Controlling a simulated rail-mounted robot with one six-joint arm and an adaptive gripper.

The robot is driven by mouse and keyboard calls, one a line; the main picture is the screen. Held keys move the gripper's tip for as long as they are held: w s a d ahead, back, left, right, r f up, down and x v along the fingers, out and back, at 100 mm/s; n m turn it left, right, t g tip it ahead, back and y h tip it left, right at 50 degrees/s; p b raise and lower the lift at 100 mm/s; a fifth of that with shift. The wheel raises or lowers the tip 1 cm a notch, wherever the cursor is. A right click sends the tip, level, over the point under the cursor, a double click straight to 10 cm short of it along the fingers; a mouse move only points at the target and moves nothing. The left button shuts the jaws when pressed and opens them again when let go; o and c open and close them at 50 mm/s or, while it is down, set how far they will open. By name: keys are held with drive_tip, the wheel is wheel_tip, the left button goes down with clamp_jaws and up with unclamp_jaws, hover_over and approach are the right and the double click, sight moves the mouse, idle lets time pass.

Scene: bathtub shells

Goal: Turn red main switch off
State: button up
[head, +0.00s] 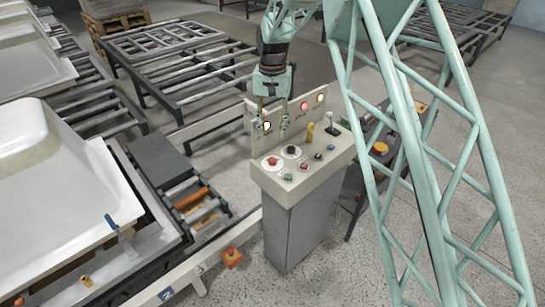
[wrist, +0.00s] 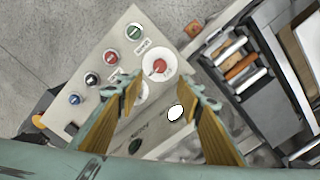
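The red main switch (head: 272,161) is a red rotary knob on a round white plate, at the left end of the sloped control panel (head: 262,178). In the wrist view the switch (wrist: 158,67) is fully visible just beyond the fingertips, and its knob lies at a slant. My gripper (head: 272,122) hangs above the panel, near its upright back plate. In the wrist view its two yellow-padded fingers (wrist: 164,84) are spread wide with nothing between them. They appear apart from the switch. The left finger partly hides a second round plate beside the switch.
A black knob (head: 291,151) is beside the switch; green (head: 288,177), red (head: 303,166) and blue (head: 331,147) buttons line the front. A yellow handle (head: 309,132) and a lever (head: 331,118) stand to the right. Lamps (head: 304,105) sit on the back plate. A roller conveyor (head: 197,206) is left.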

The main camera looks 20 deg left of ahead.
sight(273, 159)
drive_tip(key=shift+f, duration=0.15)
drive_tip(key=shift+f+p, duration=0.4)
drive_tip(key=shift+f, duration=6.4)
drive_tip(key=shift+c, duration=0.5)
drive_tip(key=c, duration=0.8)
